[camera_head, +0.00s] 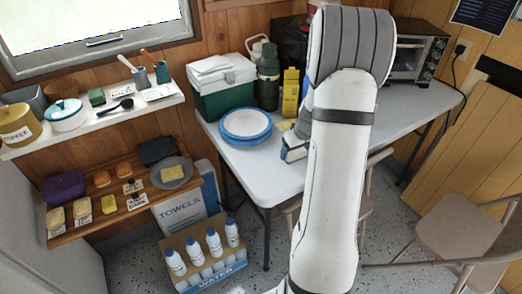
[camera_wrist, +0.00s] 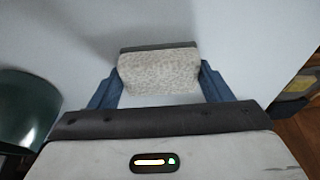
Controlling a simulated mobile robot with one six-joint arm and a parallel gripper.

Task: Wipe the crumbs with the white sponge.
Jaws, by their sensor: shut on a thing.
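My gripper (camera_wrist: 158,88) is shut on the white sponge (camera_wrist: 158,72) in the wrist view, with one blue finger on each side of it. The sponge has a pale speckled body and a dark grey layer along its far edge. In the head view my gripper (camera_head: 292,151) is low at the front edge of the light grey table (camera_head: 240,165), left of my arm. The sponge cannot be made out there, and my arm hides part of the table. I cannot see crumbs in either view.
Blue-rimmed plates (camera_head: 246,125) are stacked left of my gripper. A green-and-white box (camera_head: 222,95), a green flask (camera_head: 268,75) and a yellow carton (camera_head: 290,92) stand behind. A toaster oven (camera_head: 415,55) is at the right. A chair (camera_head: 455,215) stands right of the table.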

